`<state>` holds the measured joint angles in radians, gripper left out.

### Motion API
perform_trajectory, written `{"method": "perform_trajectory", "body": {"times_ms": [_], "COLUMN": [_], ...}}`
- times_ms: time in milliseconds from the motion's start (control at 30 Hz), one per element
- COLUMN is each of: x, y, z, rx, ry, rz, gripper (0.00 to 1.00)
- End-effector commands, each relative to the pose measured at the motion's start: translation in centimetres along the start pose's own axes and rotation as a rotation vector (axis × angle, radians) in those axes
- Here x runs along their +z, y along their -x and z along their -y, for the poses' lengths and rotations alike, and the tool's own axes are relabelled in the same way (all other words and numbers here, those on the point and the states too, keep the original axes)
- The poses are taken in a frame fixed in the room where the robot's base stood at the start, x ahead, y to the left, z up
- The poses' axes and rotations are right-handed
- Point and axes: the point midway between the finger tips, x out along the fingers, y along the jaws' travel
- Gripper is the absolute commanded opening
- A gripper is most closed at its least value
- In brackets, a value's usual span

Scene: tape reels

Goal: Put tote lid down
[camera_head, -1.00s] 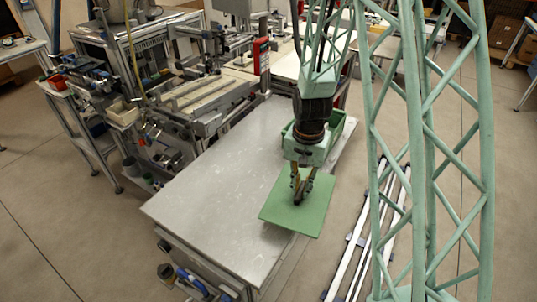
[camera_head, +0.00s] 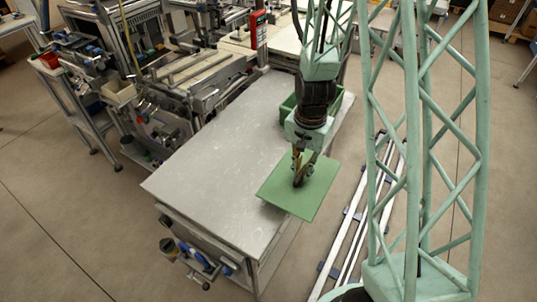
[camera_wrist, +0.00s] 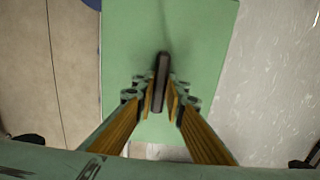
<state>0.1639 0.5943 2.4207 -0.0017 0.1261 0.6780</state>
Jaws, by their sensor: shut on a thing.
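The tote lid (camera_head: 314,196) is a flat green rectangle. My gripper (camera_head: 299,182) is shut on the dark upright handle (camera_wrist: 161,80) at the lid's middle. In the wrist view the lid (camera_wrist: 205,45) lies below my fingers (camera_wrist: 161,100), with the handle between them. In the head view the lid is over the right front edge of the grey table (camera_head: 215,150), and part of it sticks out past the edge. I cannot tell whether it touches the table. A green tote (camera_head: 288,107) stands at the table's far right, partly hidden behind my arm.
Most of the table top left of the lid is bare. White rails (camera_head: 362,215) lie on the floor to the right. A workbench with machine parts (camera_head: 185,85) stands behind the table on the left.

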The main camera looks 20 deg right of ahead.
Motion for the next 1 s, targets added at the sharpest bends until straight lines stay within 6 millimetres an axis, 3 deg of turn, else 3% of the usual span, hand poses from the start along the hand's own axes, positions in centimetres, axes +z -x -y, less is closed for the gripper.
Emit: {"method": "perform_trajectory", "body": {"times_ms": [700,1000], "x": [-1.7,-2.0], "y": [-1.0,-1.2], "z": [11.2,13.3], "rx": [0.0,0.001], "ry": [0.002,0.0], "rz": [0.0,0.001], "gripper": [0.0,0.0]}}
